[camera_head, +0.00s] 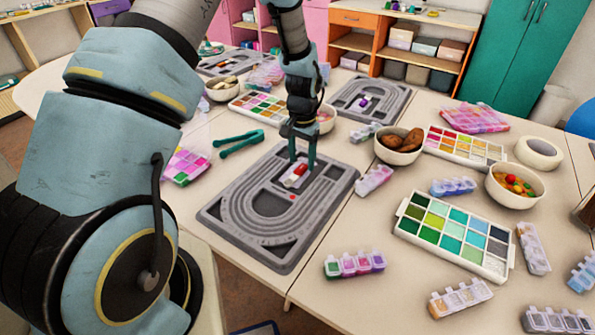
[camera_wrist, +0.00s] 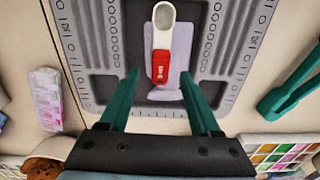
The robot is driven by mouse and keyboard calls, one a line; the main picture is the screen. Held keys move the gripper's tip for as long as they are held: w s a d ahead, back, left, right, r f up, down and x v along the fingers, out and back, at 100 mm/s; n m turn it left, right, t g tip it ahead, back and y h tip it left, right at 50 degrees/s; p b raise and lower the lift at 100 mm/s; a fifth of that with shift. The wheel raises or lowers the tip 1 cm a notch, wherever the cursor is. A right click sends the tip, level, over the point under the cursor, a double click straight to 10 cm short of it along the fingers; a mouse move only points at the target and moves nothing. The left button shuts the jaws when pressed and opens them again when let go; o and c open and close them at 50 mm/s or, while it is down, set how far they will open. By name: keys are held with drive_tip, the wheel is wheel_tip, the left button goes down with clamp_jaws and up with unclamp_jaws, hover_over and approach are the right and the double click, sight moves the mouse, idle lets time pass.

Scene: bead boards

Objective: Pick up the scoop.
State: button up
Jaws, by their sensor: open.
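The scoop (camera_head: 294,175) has a white bowl and a red handle. It lies on the grey bead board (camera_head: 235,222), in the board's pale middle recess. In the wrist view the scoop (camera_wrist: 161,63) points its red handle toward my gripper (camera_wrist: 158,77), with its white bowl farther away. The handle's end appears between my two green fingertips, with a gap on each side. In the head view my gripper (camera_head: 301,162) points down at the scoop. It is open and empty. How far the fingertips are above the board is hard to tell.
Green tweezers (camera_head: 238,143) lie left of the board. A bowl of brown items (camera_head: 399,158) and a small clear bead box (camera_head: 373,180) stand to its right. A second grey board (camera_head: 394,103) lies behind. Bead trays, including a green one (camera_head: 404,225), crowd the right.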

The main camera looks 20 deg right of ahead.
drive_tip(key=shift+f, duration=1.15)
drive_tip(key=shift+c, duration=0.4)
clamp_jaws()
